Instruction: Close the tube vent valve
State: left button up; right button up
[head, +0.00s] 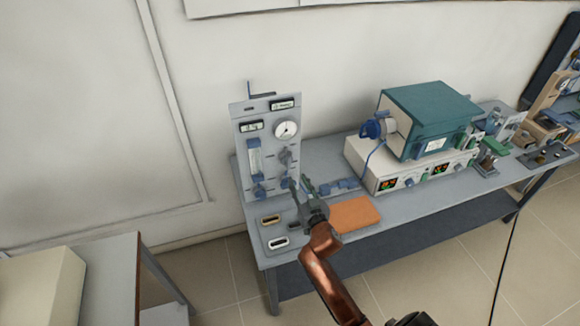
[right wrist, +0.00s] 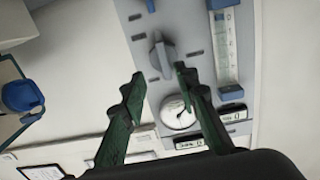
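A grey gas panel (head: 270,111) stands upright on the bench at the left, with a round gauge (head: 286,130), a flow tube (head: 254,157) and several knobs. A grey lever-shaped knob (right wrist: 162,54) shows in the right wrist view, between and beyond the fingertips; I cannot read which valve it is. My right gripper (head: 300,186) is in front of the panel's lower right side. In the right wrist view my right gripper (right wrist: 159,76) has its dark green fingers spread, with nothing between them. A gap to the knob seems to remain. My left gripper is out of view.
The grey bench (head: 459,194) carries an orange pad (head: 354,214) below the gripper. A teal tube furnace (head: 430,112) stands on a control box (head: 400,177) to the right, with a blue end fitting (head: 371,129). Small labelled pieces lie near the bench's front left.

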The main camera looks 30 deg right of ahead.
aim_at(289, 163)
jog(key=shift+t, duration=0.3)
jog(key=x, duration=0.8)
jog(key=shift+w+a+r, duration=0.2)
jog(key=shift+r, duration=0.2)
jog(key=shift+c, duration=0.3)
